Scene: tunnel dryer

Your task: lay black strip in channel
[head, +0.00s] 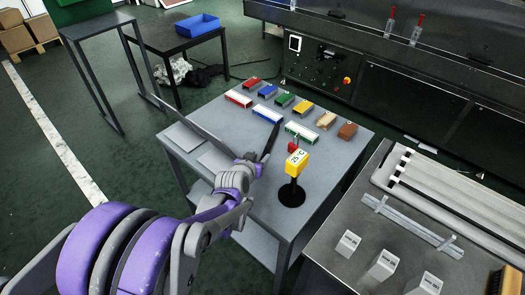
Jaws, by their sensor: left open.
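My left gripper (228,122) is open and empty, its two dark fingers spread wide above the left part of the grey table. A long pale grey rail (412,225), perhaps the channel, lies on the right bench with a cross-piece near each end. Behind it is a light tray (460,208) with long white bars and a few black bands at its left end. I cannot make out a separate black strip with certainty. My left gripper is well to the left of the rail. My right gripper is not in view.
The grey table (222,108) holds several coloured boxes and a yellow thermometer display (297,161) on a black stand. Several light blocks (383,264) stand along the right bench's front. A wooden brush (507,281) is at its corner. The dryer's dark panels (400,105) close off the back.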

